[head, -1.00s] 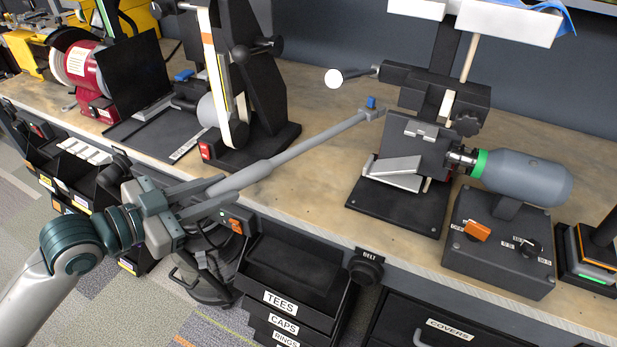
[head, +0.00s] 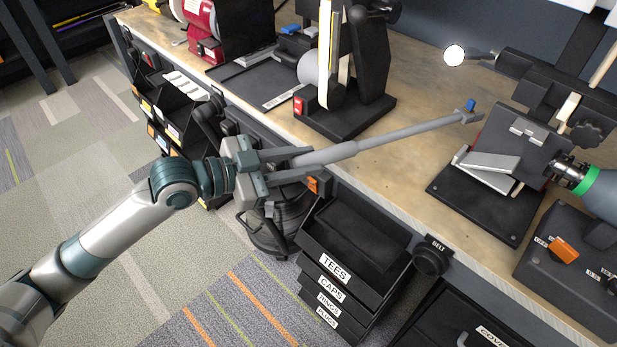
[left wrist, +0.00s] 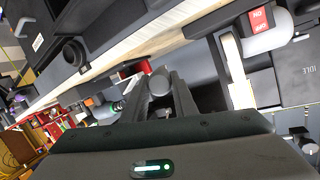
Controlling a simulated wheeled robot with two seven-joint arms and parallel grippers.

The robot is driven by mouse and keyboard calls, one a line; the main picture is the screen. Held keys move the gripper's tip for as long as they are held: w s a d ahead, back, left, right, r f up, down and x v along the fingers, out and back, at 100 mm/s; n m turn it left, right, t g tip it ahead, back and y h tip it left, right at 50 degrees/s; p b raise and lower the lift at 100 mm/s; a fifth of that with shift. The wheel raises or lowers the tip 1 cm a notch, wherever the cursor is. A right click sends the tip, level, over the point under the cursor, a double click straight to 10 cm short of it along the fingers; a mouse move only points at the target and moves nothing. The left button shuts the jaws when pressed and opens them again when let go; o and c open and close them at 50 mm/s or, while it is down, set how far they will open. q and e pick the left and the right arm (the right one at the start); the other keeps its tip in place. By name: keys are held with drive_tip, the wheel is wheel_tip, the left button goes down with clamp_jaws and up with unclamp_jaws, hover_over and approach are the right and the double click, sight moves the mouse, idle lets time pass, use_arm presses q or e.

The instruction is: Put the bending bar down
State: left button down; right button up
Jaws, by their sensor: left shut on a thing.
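The bending bar (head: 400,133) is a long grey rod with a thicker handle and a small blue-topped head (head: 468,112) at its far end. My left gripper (head: 300,163) is shut on its near end, and the bar slants up to the right. In the head view the handle overlaps the bench's front edge and the far part overlaps the bench top (head: 415,85); contact with the top cannot be told. In the left wrist view the bar's round end (left wrist: 160,83) shows between the fingers of my left gripper (left wrist: 158,92). My right gripper is not in view.
A belt machine (head: 345,100) stands left of the bar's far part. A black-based clamp fixture (head: 480,205) stands right of its head. Bare wood lies between them. Labelled bins (head: 335,265) and a round black knob (head: 432,257) are at the bench front.

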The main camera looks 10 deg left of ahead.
use_arm(q)
drive_tip(key=shift+f, duration=1.1)
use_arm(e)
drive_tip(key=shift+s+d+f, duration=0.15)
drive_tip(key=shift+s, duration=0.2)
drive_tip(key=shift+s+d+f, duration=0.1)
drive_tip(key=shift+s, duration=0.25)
use_arm(q)
drive_tip(key=shift+f, duration=0.15)
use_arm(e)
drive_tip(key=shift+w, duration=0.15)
use_arm(q)
drive_tip(key=shift+f, duration=0.3)
wheel_tip(320, 180, down, 3)
drive_tip(key=shift+r, duration=0.1)
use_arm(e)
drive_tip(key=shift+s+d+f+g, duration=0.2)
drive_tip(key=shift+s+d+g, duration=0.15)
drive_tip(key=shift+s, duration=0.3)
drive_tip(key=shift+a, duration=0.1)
